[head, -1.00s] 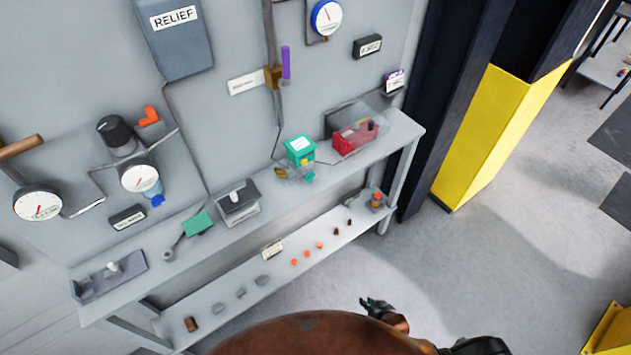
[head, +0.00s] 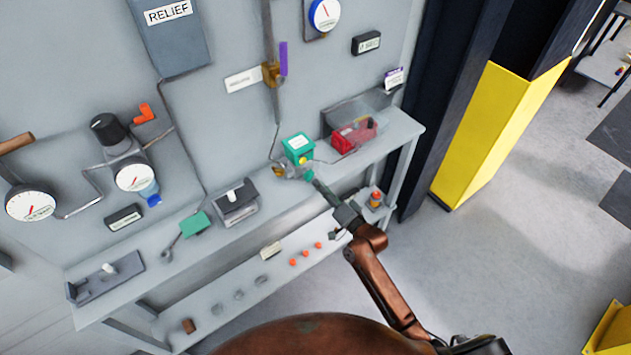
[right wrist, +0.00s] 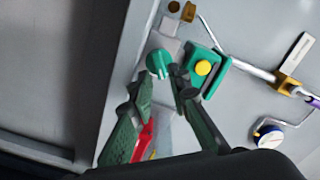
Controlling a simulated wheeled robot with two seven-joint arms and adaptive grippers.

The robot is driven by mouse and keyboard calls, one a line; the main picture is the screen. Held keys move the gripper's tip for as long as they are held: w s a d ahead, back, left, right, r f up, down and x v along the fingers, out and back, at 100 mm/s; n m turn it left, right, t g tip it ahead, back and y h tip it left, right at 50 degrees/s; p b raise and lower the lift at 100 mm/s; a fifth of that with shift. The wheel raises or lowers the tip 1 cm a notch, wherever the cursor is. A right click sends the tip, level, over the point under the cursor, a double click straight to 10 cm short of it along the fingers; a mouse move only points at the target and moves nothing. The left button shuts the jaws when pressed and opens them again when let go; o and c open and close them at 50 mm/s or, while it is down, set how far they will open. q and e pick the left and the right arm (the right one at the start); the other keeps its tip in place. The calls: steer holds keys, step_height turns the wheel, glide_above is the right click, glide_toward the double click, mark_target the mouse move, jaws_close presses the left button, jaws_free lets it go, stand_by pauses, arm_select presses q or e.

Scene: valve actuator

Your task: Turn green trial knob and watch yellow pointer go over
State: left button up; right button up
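The green actuator (head: 298,147) stands on the upper shelf, with a yellow part (head: 303,161) on its front. In the right wrist view the yellow part is a round cap (right wrist: 203,68) on the green housing (right wrist: 217,74). The green knob (right wrist: 158,63) sits beside it on a grey body, a raised bar across its face. My right gripper (right wrist: 157,88) is open, its two fingers apart just short of the knob; I cannot tell whether they touch it. In the head view my right gripper (head: 318,184) is in front of the actuator. My left gripper is not in view.
A red box (head: 354,136) under a clear cover stands right of the actuator. A grey box with a white switch (head: 236,203) stands left. Pipes and gauges (head: 325,15) line the wall panel. The lower shelf (head: 225,318) holds small parts.

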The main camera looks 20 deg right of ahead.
mark_target(312, 177)
steer(key=shift+x, duration=1.7)
jaws_close()
steer(key=shift+f, duration=0.1)
